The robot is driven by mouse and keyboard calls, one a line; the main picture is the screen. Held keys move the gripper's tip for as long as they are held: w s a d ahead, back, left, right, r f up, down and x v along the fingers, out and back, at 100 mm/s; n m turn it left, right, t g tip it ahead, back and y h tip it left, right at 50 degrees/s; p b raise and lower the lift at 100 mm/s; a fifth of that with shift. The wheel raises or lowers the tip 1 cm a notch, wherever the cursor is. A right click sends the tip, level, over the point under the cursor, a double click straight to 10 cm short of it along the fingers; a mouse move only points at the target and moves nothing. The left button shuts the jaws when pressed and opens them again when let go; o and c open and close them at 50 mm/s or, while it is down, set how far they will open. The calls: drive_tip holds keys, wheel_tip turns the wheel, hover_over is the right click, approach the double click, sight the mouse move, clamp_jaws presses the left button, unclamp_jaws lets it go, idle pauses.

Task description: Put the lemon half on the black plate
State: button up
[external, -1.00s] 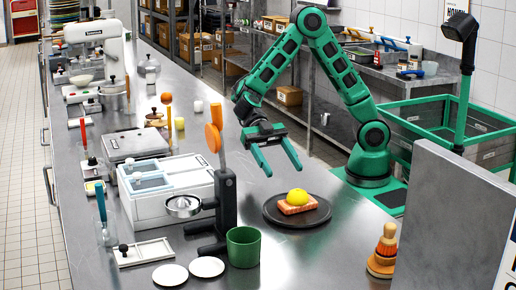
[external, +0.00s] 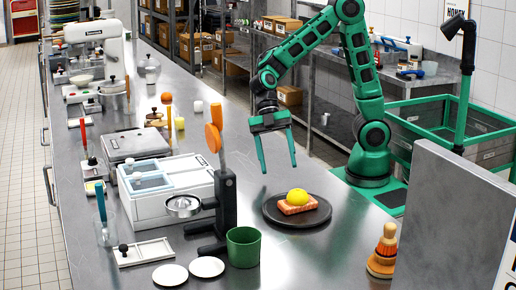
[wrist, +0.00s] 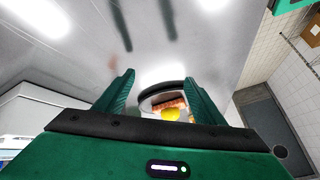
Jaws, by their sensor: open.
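The yellow lemon half (external: 298,197) sits on a pink-orange block (external: 297,208), which rests on the black plate (external: 271,213) on the steel counter. My gripper (external: 278,170) is open and empty, above and behind the plate, with its fingers pointing down. In the wrist view the lemon half (wrist: 171,115) shows between the two fingers, beyond their tips, with the block (wrist: 168,105) and the plate (wrist: 150,92) around it. Part of the plate is hidden by a finger there.
A citrus press (external: 226,195) with an orange handle stands left of the plate. A green cup (external: 243,248) and two white discs (external: 206,267) are at the front. An orange stacked object (external: 385,250) stands at the right beside a grey panel (external: 450,205). The counter behind the plate is clear.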

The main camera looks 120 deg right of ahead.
drive_tip(key=s+d+m+h, duration=0.1)
drive_tip(key=s+d+m, duration=0.1)
drive_tip(key=s+d+m+h, duration=0.1)
drive_tip(key=s+d, duration=0.1)
drive_tip(key=d, duration=0.1)
drive_tip(key=s+d+m+h, duration=0.1)
drive_tip(key=s+d+m, duration=0.1)
drive_tip(key=d, duration=0.1)
drive_tip(key=shift+s+d+m+h, duration=0.2)
drive_tip(key=shift+s+m+h, duration=0.1)
drive_tip(key=shift+s+h, duration=0.1)
drive_tip(key=s+d+m, duration=0.1)
drive_tip(key=s, duration=0.1)
drive_tip(key=s+d+m+h, duration=0.1)
drive_tip(key=s+d, duration=0.1)
drive_tip(key=s+d+m, duration=0.1)
drive_tip(key=d+m, duration=0.1)
drive_tip(key=shift+s+r+h, duration=0.3)
drive_tip(key=shift+s+h, duration=0.1)
drive_tip(key=s+d+m, duration=0.3)
drive_tip(key=s+m, duration=0.1)
drive_tip(key=s, duration=0.2)
drive_tip(key=s+d+m+g+h, duration=0.1)
drive_tip(key=s+d+m, duration=0.2)
drive_tip(key=s, duration=0.4)
drive_tip(key=shift+s+r+m+h, duration=0.2)
drive_tip(key=shift+s+m+h, duration=0.1)
drive_tip(key=shift+m, duration=0.2)
drive_tip(key=shift+d, duration=0.1)
